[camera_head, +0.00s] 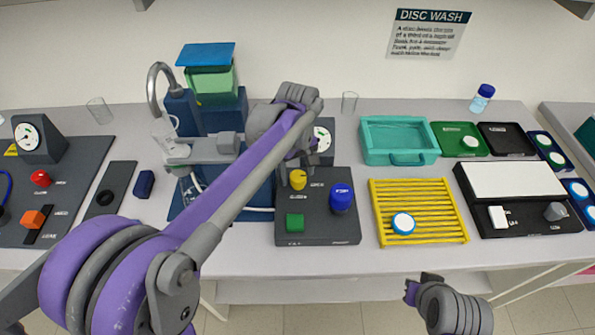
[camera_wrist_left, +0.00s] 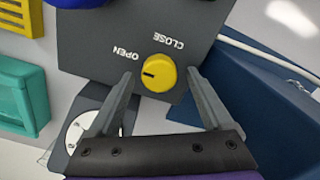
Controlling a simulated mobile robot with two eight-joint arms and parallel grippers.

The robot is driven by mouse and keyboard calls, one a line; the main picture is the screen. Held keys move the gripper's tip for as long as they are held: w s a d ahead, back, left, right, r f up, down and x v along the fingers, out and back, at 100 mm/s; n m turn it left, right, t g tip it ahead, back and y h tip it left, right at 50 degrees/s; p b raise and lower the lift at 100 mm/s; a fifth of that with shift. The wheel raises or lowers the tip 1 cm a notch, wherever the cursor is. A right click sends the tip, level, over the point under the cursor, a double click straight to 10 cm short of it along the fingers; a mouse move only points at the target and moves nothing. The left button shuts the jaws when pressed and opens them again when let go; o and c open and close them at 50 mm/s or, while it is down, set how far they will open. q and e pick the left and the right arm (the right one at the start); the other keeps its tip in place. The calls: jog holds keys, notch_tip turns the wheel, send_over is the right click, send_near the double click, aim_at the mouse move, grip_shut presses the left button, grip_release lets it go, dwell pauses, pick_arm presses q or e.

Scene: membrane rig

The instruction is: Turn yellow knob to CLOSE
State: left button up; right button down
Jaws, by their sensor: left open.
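The yellow knob (camera_head: 298,180) sits on the dark control panel (camera_head: 318,233), beside a blue knob (camera_head: 341,197) and above a green block-shaped control (camera_head: 295,221). In the left wrist view the yellow knob (camera_wrist_left: 159,74) has OPEN and CLOSE printed beside it. Its short dark mark points left, on the OPEN side and away from CLOSE. My left gripper (camera_wrist_left: 160,76) is open, its fingers on either side of the knob in that view with visible gaps; contact cannot be told. In the head view my left gripper (camera_head: 298,162) is over the panel's back. My right gripper (camera_head: 422,284) is at the front edge.
A gauge (camera_head: 323,139) stands behind the panel, partly hidden by my arm. A yellow rack (camera_head: 440,225) with a white disc and a teal tray (camera_head: 398,145) lie to the right. A blue tap unit (camera_head: 182,112) and a pale tube (camera_head: 252,208) are to the left.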

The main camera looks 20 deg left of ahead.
pick_arm(q)
jog(key=shift+c, duration=0.3)
grip_shut()
jog(key=shift+m, duration=0.4)
jog(key=m, duration=0.3)
jog(key=shift+m, duration=0.4)
jog(key=m, duration=0.4)
jog(key=shift+w+d+m+b, duration=0.1)
jog(key=shift+d+m+b, duration=0.05)
jog(key=shift+m+b, duration=0.2)
jog(key=m, duration=0.8)
jog(key=shift+d+m, duration=0.1)
jog(key=shift+m, duration=0.15)
